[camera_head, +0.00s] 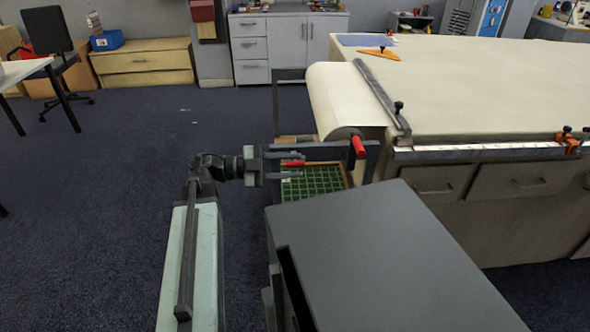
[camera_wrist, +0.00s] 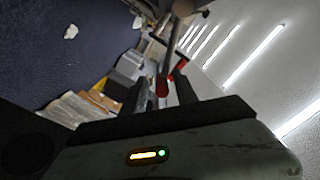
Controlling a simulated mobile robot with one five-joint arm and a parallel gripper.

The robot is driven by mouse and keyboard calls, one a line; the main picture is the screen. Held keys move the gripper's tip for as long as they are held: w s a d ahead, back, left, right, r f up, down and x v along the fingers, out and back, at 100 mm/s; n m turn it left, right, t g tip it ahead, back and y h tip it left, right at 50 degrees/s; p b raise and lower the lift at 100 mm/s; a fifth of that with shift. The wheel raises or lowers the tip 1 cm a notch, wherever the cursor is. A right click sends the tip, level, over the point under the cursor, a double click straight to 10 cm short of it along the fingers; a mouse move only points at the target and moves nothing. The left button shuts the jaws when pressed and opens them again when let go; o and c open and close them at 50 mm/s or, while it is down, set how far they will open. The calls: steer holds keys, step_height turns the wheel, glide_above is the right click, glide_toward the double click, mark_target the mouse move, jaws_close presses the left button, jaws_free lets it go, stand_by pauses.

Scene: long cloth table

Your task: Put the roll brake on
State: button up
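The cloth roll (camera_head: 330,95) hangs at the table's left end, with a dark bracket (camera_head: 325,150) across its near end. A small red lever (camera_head: 296,164) shows at the bracket's left part. A second, thicker red handle (camera_head: 357,146) sits further right near the roll's end. I cannot tell for sure which is the roll brake. My gripper (camera_head: 299,166) is open and points right, its fingers either side of the small red lever in the picture. In the wrist view, a red end (camera_wrist: 162,87) shows between my fingers (camera_wrist: 164,92); contact cannot be told. Another red part (camera_wrist: 182,64) lies beyond.
A green gridded tray (camera_head: 312,182) lies below the bracket. A dark grey box top (camera_head: 385,255) fills the near foreground. The cloth table (camera_head: 480,90) extends right, with a dark bar (camera_head: 380,92) and a metal rail (camera_head: 480,149).

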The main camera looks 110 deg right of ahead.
steer(key=shift+r, duration=0.1)
steer(key=v, duration=0.7)
steer(key=shift+w, duration=0.35)
